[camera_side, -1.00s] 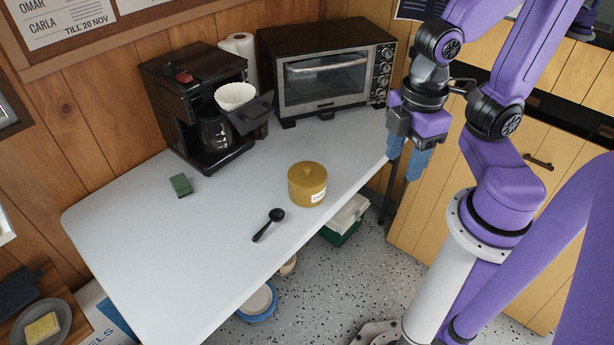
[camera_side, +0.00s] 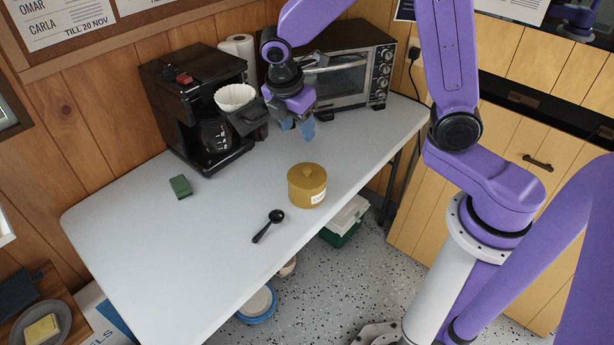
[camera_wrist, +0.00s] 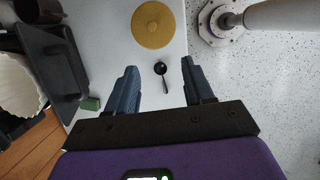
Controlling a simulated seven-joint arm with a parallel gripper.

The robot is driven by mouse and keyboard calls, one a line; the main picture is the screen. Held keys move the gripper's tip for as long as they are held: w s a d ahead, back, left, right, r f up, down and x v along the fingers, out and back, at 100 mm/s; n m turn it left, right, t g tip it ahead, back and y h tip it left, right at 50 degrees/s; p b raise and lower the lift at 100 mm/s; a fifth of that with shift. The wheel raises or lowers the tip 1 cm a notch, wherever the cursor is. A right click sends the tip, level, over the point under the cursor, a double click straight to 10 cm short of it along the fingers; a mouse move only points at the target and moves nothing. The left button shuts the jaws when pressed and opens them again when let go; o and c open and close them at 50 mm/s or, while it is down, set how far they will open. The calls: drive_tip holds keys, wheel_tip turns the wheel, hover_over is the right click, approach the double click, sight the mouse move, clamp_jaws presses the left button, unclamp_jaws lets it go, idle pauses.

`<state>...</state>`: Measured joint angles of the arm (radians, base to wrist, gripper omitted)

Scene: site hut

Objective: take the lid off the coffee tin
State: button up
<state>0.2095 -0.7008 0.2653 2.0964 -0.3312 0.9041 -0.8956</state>
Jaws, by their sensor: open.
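The coffee tin (camera_side: 312,194) is a mustard-yellow round tin with a white label, upright on the white table. Its lid (camera_side: 307,174), the same yellow with a small knob, sits on top. In the wrist view the lid (camera_wrist: 153,24) shows from above as a round disc, ahead of my fingers. My gripper (camera_side: 297,130) is above the table, behind the tin and apart from it, in front of the toaster oven. In the wrist view my gripper (camera_wrist: 158,78) is open, with nothing between its two blue fingers.
The coffee maker (camera_side: 190,100) with a white filter stands close left of my gripper. The toaster oven (camera_side: 345,88) is behind it. A black scoop (camera_side: 268,224) lies in front of the tin, and a green sponge (camera_side: 180,186) lies left. The table's left part is clear.

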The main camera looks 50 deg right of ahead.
drive_tip(key=w+f, duration=0.1)
drive_tip(key=w, duration=0.1)
approach(307, 169)
drive_tip(key=shift+s+d+f+n, duration=0.1)
drive_tip(key=shift+d+f+n, duration=0.05)
drive_tip(key=shift+f, duration=0.4)
drive_tip(key=shift+s+d+f+n, duration=0.1)
drive_tip(key=shift+d+f+n, duration=0.05)
drive_tip(key=shift+f, duration=0.35)
drive_tip(key=shift+w+x, duration=0.2)
drive_tip(key=shift+x, duration=2.95)
clamp_jaws()
